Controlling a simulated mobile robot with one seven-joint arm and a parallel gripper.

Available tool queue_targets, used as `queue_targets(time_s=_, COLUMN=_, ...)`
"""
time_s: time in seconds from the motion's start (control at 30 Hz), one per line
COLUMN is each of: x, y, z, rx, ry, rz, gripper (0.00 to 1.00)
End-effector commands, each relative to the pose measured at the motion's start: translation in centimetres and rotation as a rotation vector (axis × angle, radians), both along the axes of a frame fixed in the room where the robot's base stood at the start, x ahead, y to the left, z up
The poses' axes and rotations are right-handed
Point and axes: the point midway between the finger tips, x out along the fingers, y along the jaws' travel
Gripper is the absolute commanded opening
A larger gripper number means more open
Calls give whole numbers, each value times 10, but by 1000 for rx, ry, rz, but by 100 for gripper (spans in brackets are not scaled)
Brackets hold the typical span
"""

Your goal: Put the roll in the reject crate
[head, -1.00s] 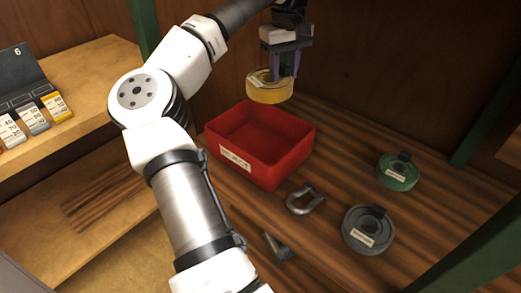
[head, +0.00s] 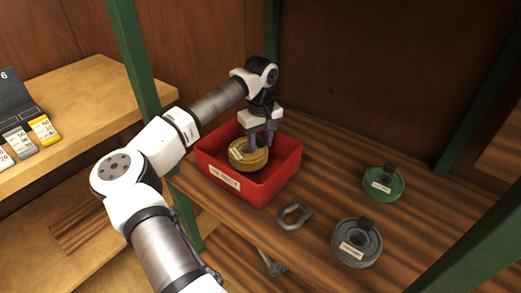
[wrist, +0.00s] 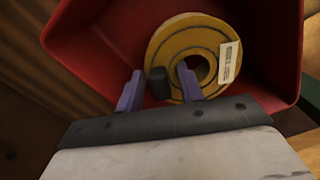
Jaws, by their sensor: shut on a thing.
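The roll (head: 247,156) is a yellow ring with a pale label, and it also shows in the wrist view (wrist: 172,42). My gripper (head: 260,139) is shut on the roll's ring wall; in the wrist view its purple fingers (wrist: 160,88) straddle the near side, one in the hole and one outside. The red reject crate (head: 227,187) has a white label on its front. The roll is inside the crate's opening, below the rim level at the back. Whether it touches the crate floor I cannot tell.
A grey shackle (head: 294,215), a grey roll (head: 356,243) and a green roll (head: 383,184) lie on the wooden shelf right of the crate. A dark metal piece (head: 271,264) lies in front. Green posts (head: 136,62) frame the shelf.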

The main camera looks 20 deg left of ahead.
Motion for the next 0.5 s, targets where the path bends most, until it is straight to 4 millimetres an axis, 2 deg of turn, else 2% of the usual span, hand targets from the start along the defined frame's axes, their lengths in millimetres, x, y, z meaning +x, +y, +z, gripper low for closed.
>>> queue_targets(time_s=0.27, x=0, y=-1, z=-36, rx=-2, ry=1, rz=0, gripper=4)
queue_targets(time_s=0.5, x=0, y=0, z=-39, rx=-1, ry=-1, rz=0, gripper=4)
